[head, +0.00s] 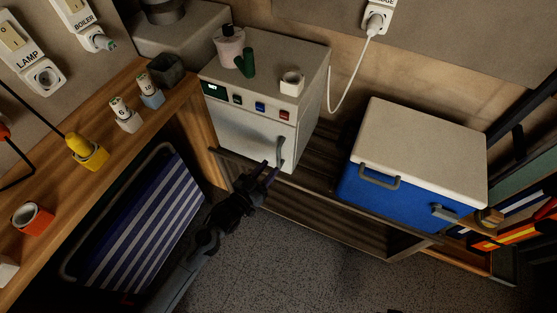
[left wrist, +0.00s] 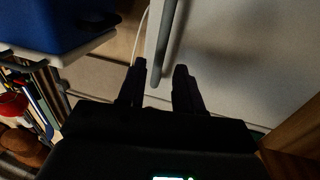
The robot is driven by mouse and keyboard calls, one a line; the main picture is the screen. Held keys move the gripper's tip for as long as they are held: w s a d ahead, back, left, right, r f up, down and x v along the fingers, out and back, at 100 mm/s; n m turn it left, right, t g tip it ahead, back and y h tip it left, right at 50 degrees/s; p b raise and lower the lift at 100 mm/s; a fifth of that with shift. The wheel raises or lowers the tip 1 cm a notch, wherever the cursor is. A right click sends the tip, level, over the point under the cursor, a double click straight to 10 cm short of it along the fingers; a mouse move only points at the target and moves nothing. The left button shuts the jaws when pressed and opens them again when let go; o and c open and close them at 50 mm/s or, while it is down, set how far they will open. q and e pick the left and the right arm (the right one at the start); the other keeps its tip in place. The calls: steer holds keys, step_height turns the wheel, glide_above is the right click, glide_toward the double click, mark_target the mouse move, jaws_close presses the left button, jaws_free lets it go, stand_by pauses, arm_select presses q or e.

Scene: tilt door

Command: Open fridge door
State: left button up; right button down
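The fridge is a small white box unit with a control strip on top; its door (head: 238,138) looks closed in the head view. A grey vertical bar handle (head: 281,152) sits near the door's right edge. My left gripper (head: 268,168) is open just in front of the handle's lower part. In the left wrist view, the door (left wrist: 235,65) fills the upper right, and the handle (left wrist: 164,50) ends in the gap between the two open fingertips (left wrist: 160,70). I cannot tell whether the fingers touch it. My right gripper is not in view.
A blue cooler with a white lid (head: 425,140) stands right of the fridge on a slatted wooden bench (head: 325,210). A wooden counter (head: 125,140) with small items runs along the left. A pink bottle (head: 229,45) and a cup (head: 291,83) stand on the fridge.

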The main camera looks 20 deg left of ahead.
mark_target(278, 158)
arm_select(q)
steer(key=shift+b+x, duration=1.2)
steer(key=shift+x, duration=1.95)
jaws_close()
